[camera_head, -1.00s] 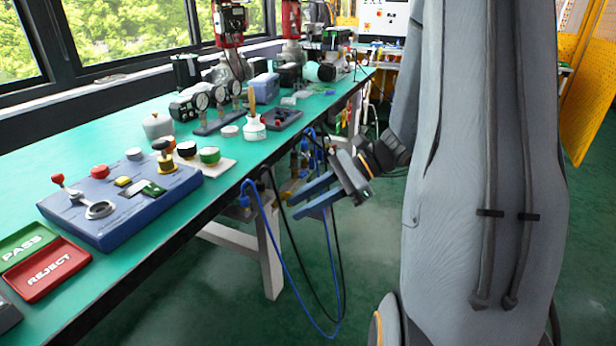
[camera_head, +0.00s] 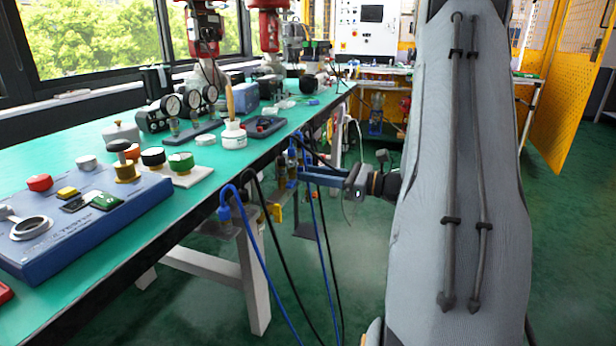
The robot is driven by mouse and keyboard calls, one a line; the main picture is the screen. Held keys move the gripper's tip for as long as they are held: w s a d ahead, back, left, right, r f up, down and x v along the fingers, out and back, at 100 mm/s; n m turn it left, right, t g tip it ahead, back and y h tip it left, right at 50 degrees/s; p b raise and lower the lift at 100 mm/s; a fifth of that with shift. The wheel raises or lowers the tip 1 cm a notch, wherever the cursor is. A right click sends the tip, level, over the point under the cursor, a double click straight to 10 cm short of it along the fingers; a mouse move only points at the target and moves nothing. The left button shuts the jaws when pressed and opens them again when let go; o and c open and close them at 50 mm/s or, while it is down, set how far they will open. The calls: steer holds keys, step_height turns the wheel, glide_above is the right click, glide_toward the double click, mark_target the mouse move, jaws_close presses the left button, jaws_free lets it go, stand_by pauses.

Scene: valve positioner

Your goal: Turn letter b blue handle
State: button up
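My gripper (camera_head: 308,177) is at the right of the bench's front edge, level with the fittings below the bench top. Its blue-grey fingers point left and are seen nearly edge-on, so their gap does not show. The fingertips are close to a group of brass and dark fittings (camera_head: 281,172) with blue parts (camera_head: 292,156). I cannot tell whether they touch. No letter b can be read, and no blue handle can be clearly told from the blue hose ends.
A blue hose (camera_head: 262,262) and black hoses hang below the bench (camera_head: 190,232) in front of its white leg (camera_head: 254,285). A blue control box (camera_head: 95,225), gauges (camera_head: 190,102) and a white bottle (camera_head: 233,136) stand on top. Green floor is open below my gripper.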

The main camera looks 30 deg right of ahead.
steer(key=shift+x, duration=0.85)
jaws_close()
steer(key=shift+n, duration=0.8)
jaws_free()
steer(key=p+v, duration=0.1)
steer(key=v, duration=0.7)
